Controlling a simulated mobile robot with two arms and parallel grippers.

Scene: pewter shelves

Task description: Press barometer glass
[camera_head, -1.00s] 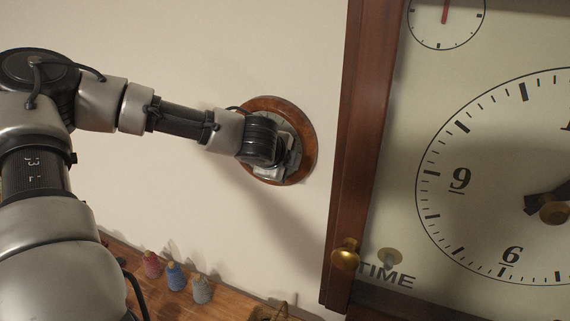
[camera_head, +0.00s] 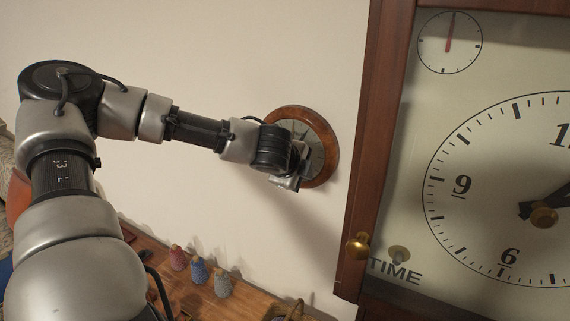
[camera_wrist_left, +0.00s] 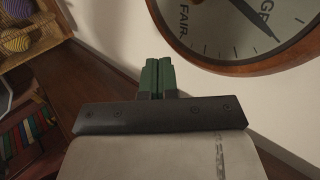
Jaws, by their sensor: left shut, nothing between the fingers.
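The barometer (camera_head: 325,144) is a round dial in a reddish-brown wooden ring on the pale wall, partly hidden behind my left wrist in the head view. In the left wrist view its ring (camera_wrist_left: 257,68) and part of its glass-covered face (camera_wrist_left: 215,22), with the word FAIR and a dark hand, show at the upper right. My left gripper (camera_head: 287,184) is at the barometer's lower left edge. Its dark green fingers (camera_wrist_left: 157,68) are together and empty, beside the ring; whether they touch it I cannot tell. My right gripper is not in view.
A large wooden clock case (camera_head: 378,150) with a brass knob (camera_head: 358,246) stands close to the right of the barometer. The wall around the barometer is bare.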

